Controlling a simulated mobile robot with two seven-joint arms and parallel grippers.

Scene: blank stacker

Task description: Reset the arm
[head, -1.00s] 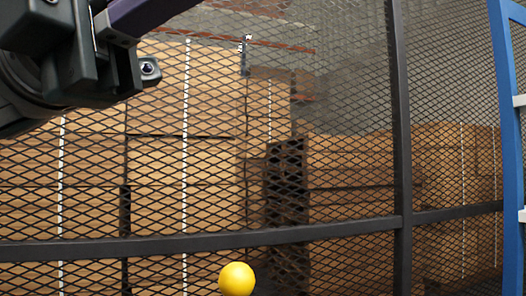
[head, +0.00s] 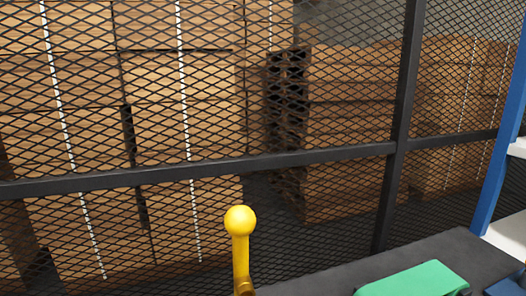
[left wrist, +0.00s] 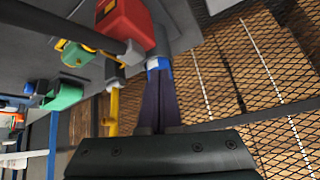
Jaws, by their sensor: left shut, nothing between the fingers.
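My left gripper (left wrist: 159,70) shows in the left wrist view, its dark fingers together, with nothing held between them. It points toward the mesh fence and the machine top, and I cannot tell whether it touches anything. Neither gripper shows in the head view. A yellow lever with a ball knob (head: 240,221) stands upright at the bottom middle of the head view. A yellow post (left wrist: 113,112) shows left of the fingers in the left wrist view.
A dark mesh fence (head: 300,165) crosses the head view, with stacked brown boxes (head: 185,80) behind it. A green block (head: 415,280) lies on a dark grey surface (head: 320,278). A blue upright (head: 502,140) stands right. A red box (left wrist: 126,25) shows in the wrist view.

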